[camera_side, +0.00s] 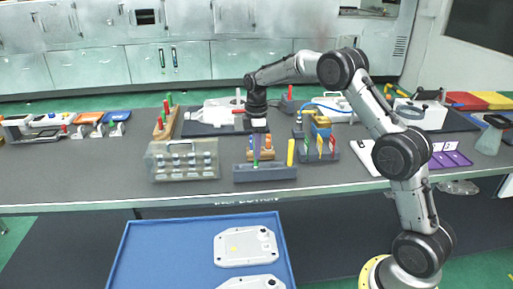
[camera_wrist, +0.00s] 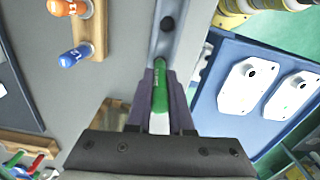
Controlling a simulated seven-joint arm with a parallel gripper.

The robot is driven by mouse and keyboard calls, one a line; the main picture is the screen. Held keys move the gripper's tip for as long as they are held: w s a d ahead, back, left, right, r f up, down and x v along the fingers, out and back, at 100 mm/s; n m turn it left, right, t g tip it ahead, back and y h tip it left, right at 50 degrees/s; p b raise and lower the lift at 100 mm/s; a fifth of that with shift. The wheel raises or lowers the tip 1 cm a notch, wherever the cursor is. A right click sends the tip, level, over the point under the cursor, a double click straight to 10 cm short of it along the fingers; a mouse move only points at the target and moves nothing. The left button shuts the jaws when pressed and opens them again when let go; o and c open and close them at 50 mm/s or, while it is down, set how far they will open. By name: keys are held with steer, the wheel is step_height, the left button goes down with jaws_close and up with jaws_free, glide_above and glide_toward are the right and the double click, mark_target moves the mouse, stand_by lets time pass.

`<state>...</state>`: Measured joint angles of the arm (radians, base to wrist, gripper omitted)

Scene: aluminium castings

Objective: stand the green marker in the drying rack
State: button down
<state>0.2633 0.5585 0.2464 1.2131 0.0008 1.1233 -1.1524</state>
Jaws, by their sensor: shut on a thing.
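The green marker (camera_wrist: 160,88) is between the fingers of my gripper (camera_wrist: 162,100) in the wrist view, with its white lower part near the palm. In the side view my gripper (camera_side: 257,152) points down just over the drying rack (camera_side: 265,174), a low grey block at the table's front. The rack also shows in the wrist view as a grey bar (camera_wrist: 164,45) with a dark round hole beyond the marker's tip. A yellow marker (camera_side: 290,152) stands at the rack's right end. Whether the green marker is inside a hole cannot be told.
A wooden block (camera_wrist: 95,25) with orange and blue pegs stands close behind the rack. A clear case (camera_side: 183,161) stands to the left and a block with several coloured tools (camera_side: 319,148) to the right. A blue tray (camera_side: 150,250) with pale castings (camera_side: 245,247) lies in front, below.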

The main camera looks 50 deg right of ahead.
steer(key=shift+f, duration=0.65)
steer(key=c, duration=0.7)
jaws_free()
steer(key=shift+c, duration=0.2)
step_height(320, 180, up, 14)
steer(key=shift+f, duration=0.1)
steer(key=shift+a, duration=0.1)
